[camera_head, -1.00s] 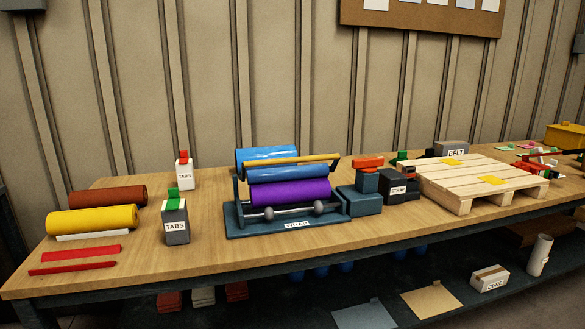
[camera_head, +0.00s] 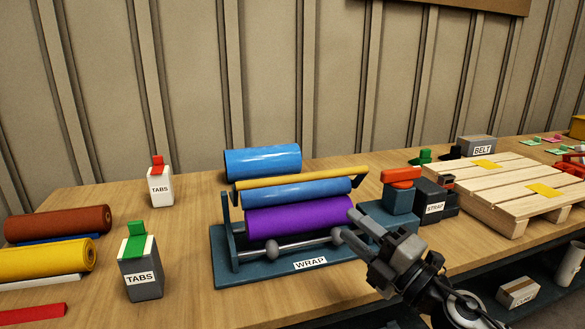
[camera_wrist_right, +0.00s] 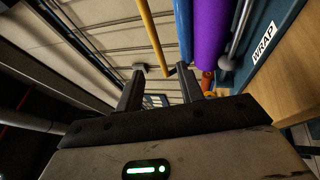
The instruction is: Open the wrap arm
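The wrap machine (camera_head: 228,272), labelled WRAP, stands on the table with a blue roll (camera_head: 310,191) above a purple roll (camera_head: 298,214). Its yellow wrap arm (camera_head: 300,178) lies lengthwise along the top of the rolls, with a bent end at the right. A grey rod with round knobs (camera_head: 290,245) runs along the front. My right gripper (camera_head: 354,226) is in front of the machine's right end, apart from the yellow bar. In the right wrist view its fingers (camera_wrist_right: 160,72) are spread and empty, and the yellow bar (camera_wrist_right: 156,38) shows beyond them. My left gripper is out of view.
An orange-topped block (camera_head: 401,178) and the STRAP box (camera_head: 435,208) stand right of the machine. A wooden pallet (camera_head: 500,194) is farther right. Two TABS dispensers (camera_head: 141,275) and red and yellow rolls (camera_head: 45,261) are on the left. Bare table lies before the machine.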

